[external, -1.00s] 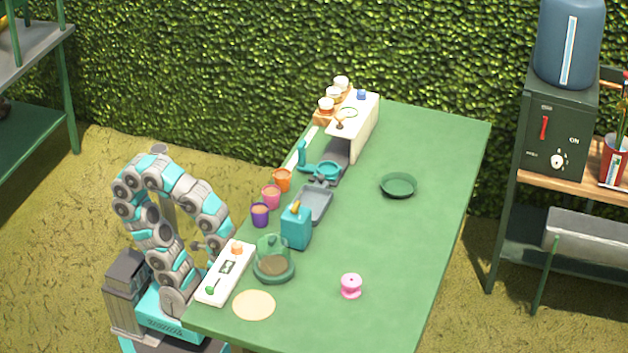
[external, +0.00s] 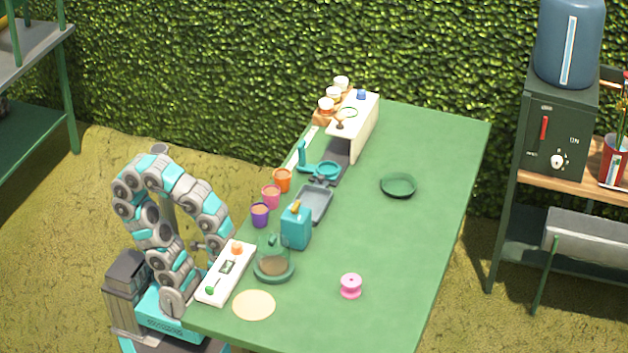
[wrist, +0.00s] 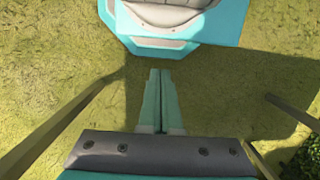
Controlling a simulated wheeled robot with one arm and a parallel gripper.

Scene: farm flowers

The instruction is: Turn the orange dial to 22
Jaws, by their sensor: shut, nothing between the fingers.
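The orange dial (external: 237,248) sits at the far end of a white control panel (external: 225,273) on the near left edge of the green table. The panel also has a dark display (external: 227,267) in its middle and a green knob (external: 210,290) at its near end. The display's number is too small to read. My gripper shows in the wrist view (wrist: 160,77) with its two fingers together and empty, over grass. In the external view my arm is folded beside the table, left of the panel, and the gripper is apart from the dial.
Purple (external: 260,215), pink (external: 271,196) and orange (external: 282,180) cups line the left edge. The table's right side is mostly clear.

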